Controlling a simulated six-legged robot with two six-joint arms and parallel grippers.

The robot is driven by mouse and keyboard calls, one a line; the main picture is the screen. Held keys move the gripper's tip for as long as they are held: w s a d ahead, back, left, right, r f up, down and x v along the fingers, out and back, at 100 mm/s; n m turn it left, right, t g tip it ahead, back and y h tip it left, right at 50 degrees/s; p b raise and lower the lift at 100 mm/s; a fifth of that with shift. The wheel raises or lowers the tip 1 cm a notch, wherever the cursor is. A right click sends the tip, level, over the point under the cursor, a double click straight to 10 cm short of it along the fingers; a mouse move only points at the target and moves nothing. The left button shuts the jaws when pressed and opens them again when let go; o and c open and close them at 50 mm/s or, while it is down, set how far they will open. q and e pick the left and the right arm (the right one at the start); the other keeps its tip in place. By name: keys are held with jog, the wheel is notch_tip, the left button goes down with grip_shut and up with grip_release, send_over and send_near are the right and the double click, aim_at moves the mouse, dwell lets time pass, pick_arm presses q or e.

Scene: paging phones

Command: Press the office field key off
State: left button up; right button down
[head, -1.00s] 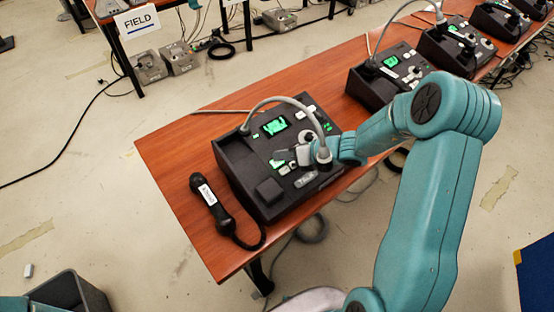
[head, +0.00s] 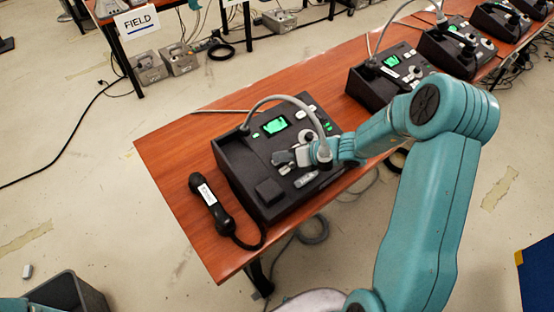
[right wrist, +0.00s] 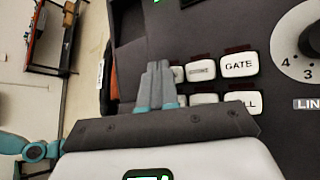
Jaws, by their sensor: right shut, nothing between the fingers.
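The nearest dark paging phone (head: 262,197) stands on the wooden table, with a lit green screen (head: 274,126) and small white keys. My right gripper (head: 277,157) is shut and empty, low over its key panel. In the right wrist view the closed fingertips (right wrist: 159,68) lie at the left end of two rows of white keys. One key reads GATE (right wrist: 238,65). The key beside it (right wrist: 201,70) has blurred lettering, and the fingers partly cover another. I cannot tell which is the office field key, or whether the fingertips touch one. The lamps above the visible keys look dark red.
A black handset (head: 212,205) lies on the table left of the phone. A grey gooseneck microphone (head: 318,122) arches over the panel near my right gripper. More phones (head: 385,76) stand farther along. A FIELD sign (head: 137,21) hangs at the back table.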

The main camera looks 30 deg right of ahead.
aim_at(286, 168)
jog(key=shift+r, duration=0.15)
jog(key=shift+s+r+p, duration=0.15)
jog(key=shift+r+p, duration=0.1)
jog(key=shift+p, duration=0.05)
notch_tip(286, 168, up, 6)
jog(key=s+p, duration=0.1)
jog(key=p, duration=0.3)
jog(key=shift+s+p, duration=0.25)
jog(key=shift+p, duration=0.05)
jog(key=shift+w+d+f, duration=0.1)
jog(key=shift+f, duration=0.05)
